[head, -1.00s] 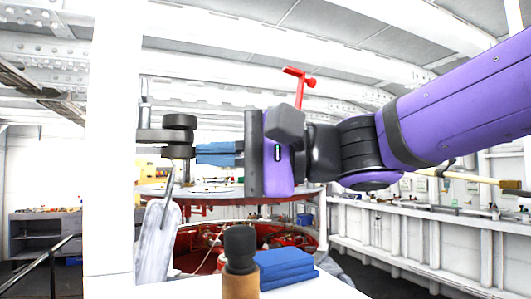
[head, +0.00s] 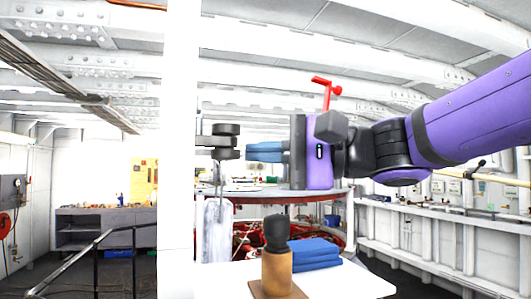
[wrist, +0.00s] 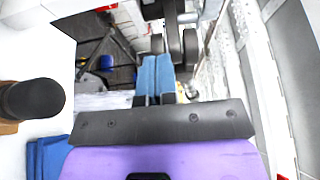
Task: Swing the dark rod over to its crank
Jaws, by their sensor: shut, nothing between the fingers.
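My gripper (head: 250,151) has blue fingers pressed together and empty, pointing left in the head view. Just left of the fingertips is a dark stack of round discs (head: 227,142) on a mount with a grey arm (head: 206,141). A small gap shows between them. In the wrist view, the shut fingers (wrist: 156,62) end close to the dark discs (wrist: 190,45), with a dark bar (wrist: 172,30) beyond. A thin metal piece (head: 218,178) hangs below the discs. I cannot tell clearly which part is the rod and which the crank.
A white post (head: 180,220) stands left of the discs. A wooden block with a dark knob (head: 276,255) and folded blue cloth (head: 314,252) sit on the white top in front. Behind is a round table (head: 320,192). A red handle (head: 326,90) rises behind my gripper.

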